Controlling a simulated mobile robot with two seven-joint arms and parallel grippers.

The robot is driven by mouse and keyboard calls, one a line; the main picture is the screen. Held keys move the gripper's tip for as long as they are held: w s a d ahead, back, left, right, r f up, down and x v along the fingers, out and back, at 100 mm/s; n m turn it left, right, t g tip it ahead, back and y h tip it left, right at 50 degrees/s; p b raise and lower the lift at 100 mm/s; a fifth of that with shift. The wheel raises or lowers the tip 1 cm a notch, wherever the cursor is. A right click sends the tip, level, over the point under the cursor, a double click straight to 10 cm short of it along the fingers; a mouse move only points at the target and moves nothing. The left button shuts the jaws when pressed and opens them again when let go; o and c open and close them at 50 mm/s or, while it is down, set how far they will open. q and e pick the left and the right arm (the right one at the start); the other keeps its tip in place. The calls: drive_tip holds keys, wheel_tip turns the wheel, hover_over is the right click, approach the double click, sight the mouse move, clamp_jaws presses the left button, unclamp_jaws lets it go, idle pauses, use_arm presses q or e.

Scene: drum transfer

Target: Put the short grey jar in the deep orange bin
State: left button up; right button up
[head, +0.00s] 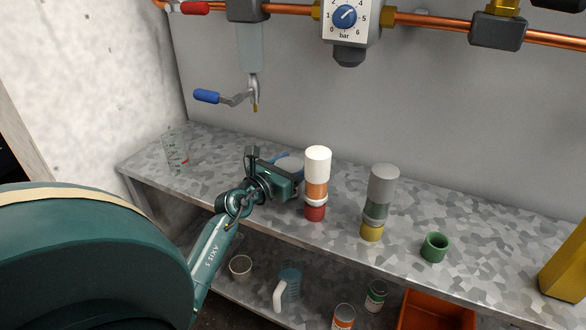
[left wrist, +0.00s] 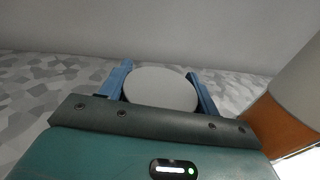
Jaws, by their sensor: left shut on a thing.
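My left gripper (head: 289,163) reaches over the upper metal shelf, behind and left of the white-topped orange and red stack. In the left wrist view its blue fingers (left wrist: 160,76) are shut around a round, light grey top, which I take to be the short grey jar (left wrist: 161,90). In the head view my gripper hides most of this jar. I cannot tell whether it still touches the shelf. An orange bin (head: 440,309) stands on the lower level at the bottom right, partly cut off by the frame and the shelf edge. My right gripper is not in view.
Close right of my gripper stands the white, orange and red stack (head: 317,187). A grey and yellow stack (head: 381,200) and a green cup (head: 435,248) stand further right. A glass beaker (head: 175,152) is at left. Below are a jug (head: 289,282) and cans (head: 376,295).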

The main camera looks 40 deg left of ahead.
use_arm(q)
drive_tip(key=o, duration=1.1)
